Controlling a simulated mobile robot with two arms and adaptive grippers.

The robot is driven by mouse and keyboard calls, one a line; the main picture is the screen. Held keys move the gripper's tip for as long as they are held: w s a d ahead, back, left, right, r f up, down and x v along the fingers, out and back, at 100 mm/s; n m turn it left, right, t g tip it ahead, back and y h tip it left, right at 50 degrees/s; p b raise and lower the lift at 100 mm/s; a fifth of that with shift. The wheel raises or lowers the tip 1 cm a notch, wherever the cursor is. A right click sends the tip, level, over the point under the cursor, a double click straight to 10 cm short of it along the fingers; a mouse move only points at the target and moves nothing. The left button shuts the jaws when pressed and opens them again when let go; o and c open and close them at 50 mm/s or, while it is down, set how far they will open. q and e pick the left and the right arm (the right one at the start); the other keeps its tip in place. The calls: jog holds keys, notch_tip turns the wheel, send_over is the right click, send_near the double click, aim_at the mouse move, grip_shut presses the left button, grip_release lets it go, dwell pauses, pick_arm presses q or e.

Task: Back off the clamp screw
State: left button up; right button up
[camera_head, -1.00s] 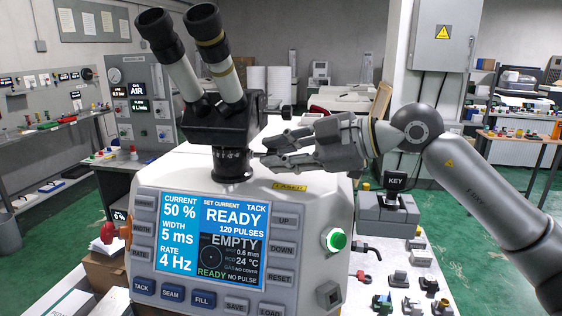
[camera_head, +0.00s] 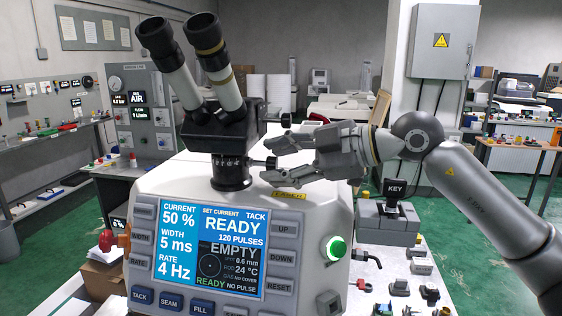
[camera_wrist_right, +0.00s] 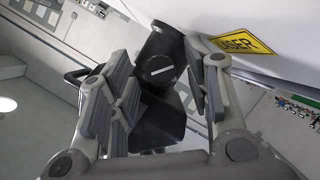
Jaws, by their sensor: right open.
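The clamp screw is a small dark knob (camera_head: 271,163) on the right side of the black collar (camera_head: 231,172) under the microscope head. In the right wrist view its round black face (camera_wrist_right: 156,70) shows a pale line across it. My right gripper (camera_head: 276,162) reaches in from the right and is open, one finger above the knob and one below it. In the wrist view the fingers (camera_wrist_right: 160,90) stand on both sides of the knob, with gaps visible. I cannot tell whether either finger touches it. My left gripper is not in view.
The twin eyepieces (camera_head: 190,50) rise above the collar. The white welder housing, with its lit screen (camera_head: 212,250) reading READY and EMPTY, lies below. A yellow label (camera_head: 288,196) is just under the gripper. A grey KEY box (camera_head: 388,222) stands to the right.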

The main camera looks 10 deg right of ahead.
jog(key=v, duration=1.2)
